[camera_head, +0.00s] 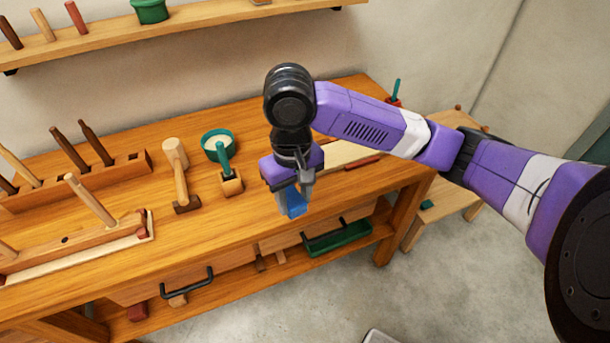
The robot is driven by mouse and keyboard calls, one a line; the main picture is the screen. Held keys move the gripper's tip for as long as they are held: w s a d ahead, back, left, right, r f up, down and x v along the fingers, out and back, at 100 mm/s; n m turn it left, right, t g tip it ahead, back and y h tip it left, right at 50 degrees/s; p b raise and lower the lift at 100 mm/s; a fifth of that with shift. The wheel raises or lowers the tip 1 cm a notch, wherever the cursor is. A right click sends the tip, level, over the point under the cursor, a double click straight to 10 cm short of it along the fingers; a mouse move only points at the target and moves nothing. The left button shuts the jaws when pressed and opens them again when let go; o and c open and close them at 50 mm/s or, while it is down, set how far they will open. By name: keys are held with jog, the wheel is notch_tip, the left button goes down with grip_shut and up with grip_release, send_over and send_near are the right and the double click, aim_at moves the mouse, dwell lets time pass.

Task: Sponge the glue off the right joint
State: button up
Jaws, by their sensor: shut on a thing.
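My gripper (294,192) points down over the front edge of the workbench, near the middle of the head view. It is shut on a blue block that looks like the sponge (292,205); the fingers cover part of it. A pale wooden board (343,155) lies on the bench behind and to the right of my gripper, partly hidden by my arm. I cannot make out the right joint or any glue in this view.
A wooden piece with an upright peg (92,201) is at left. A green tray (338,236) sits below.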

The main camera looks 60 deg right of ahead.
jog(key=w+a+f+n, duration=0.2)
jog(key=a+f, duration=0.5)
jog(key=f, duration=0.4)
jog(key=w+a+f+n, duration=0.2)
jog(key=a+f, duration=0.5)
jog(key=f, duration=0.5)
jog(key=shift+w+a+n, duration=0.15)
jog(key=shift+w+n, duration=0.25)
jog(key=shift+n, duration=0.2)
jog(key=shift+a+f, duration=0.1)
